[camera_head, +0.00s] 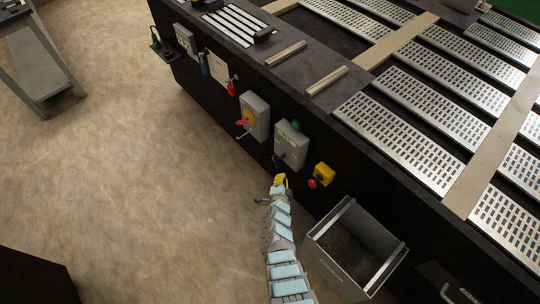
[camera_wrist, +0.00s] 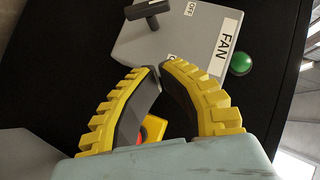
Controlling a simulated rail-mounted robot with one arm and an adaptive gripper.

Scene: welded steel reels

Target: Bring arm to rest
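My gripper (camera_head: 280,180) is at the far end of my segmented arm, in front of the black machine side and just below a grey switch box (camera_head: 290,146). In the wrist view the two yellow ribbed fingers of my gripper (camera_wrist: 160,70) bow outward and meet at their tips, with nothing held between them. The grey box (camera_wrist: 205,35), labelled FAN, lies beyond the tips with a dark handle (camera_wrist: 148,10) and a green button (camera_wrist: 241,62). I cannot tell whether the tips touch the box.
A yellow box with a red button (camera_head: 322,174) sits right of my gripper. A grey open bin (camera_head: 347,204) stands close to my arm's right. Another switch box (camera_head: 255,114) with a red handle is up and left. The floor (camera_head: 130,190) to the left is clear.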

